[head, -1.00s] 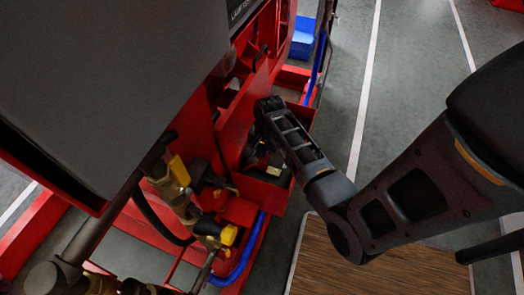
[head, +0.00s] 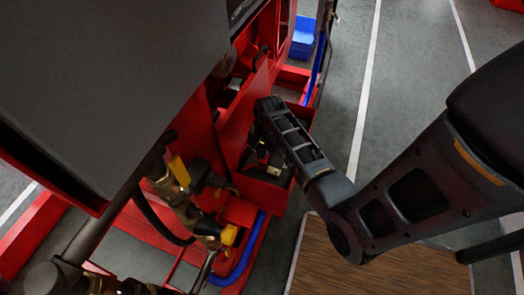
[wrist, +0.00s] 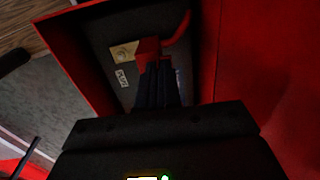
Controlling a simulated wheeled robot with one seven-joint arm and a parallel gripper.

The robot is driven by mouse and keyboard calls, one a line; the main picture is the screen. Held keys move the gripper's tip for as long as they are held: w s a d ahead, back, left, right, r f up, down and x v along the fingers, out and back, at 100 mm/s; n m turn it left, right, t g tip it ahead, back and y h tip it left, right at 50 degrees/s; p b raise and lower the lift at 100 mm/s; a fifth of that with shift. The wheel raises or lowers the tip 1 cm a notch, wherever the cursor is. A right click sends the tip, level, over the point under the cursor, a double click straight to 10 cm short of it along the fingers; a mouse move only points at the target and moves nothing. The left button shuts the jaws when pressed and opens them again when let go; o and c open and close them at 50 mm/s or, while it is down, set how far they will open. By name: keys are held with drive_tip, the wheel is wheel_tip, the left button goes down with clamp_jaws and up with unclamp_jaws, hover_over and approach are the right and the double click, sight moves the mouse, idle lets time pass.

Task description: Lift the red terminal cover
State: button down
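The red terminal cover (wrist: 148,46) shows in the wrist view on top of a dark battery (wrist: 112,28), with a red cable curving off to its right. My gripper (wrist: 157,72) points at the cover, and its dark fingers lie close together against or just in front of it. They hide part of the cover, and I cannot tell whether they grip it. In the head view my wrist (head: 292,137) is over the red battery box (head: 276,201) and hides the cover and most of the fingers.
Red box walls (wrist: 75,57) stand close around my gripper. Brass valves with a yellow handle (head: 229,235) are at lower left in the head view. Open floor (head: 405,100) lies to the right.

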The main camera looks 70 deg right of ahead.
idle(0.3)
drive_tip(key=shift+w+g+p, duration=0.7)
drive_tip(key=shift+w, duration=0.05)
drive_tip(key=shift+w+d+f, duration=0.1)
drive_tip(key=shift+w+f, duration=0.2)
drive_tip(key=shift+w, duration=0.25)
drive_tip(key=shift+w+f, duration=0.3)
drive_tip(key=shift+w, duration=0.25)
drive_tip(key=c, duration=1.3)
unclamp_jaws()
drive_tip(key=shift+f, duration=0.1)
drive_tip(key=shift+s, duration=0.1)
drive_tip(key=shift+s, duration=0.1)
drive_tip(key=r, duration=0.2)
drive_tip(key=r+p, duration=0.1)
drive_tip(key=r, duration=0.5)
drive_tip(key=shift+w+p, duration=0.3)
drive_tip(key=shift+p, duration=0.1)
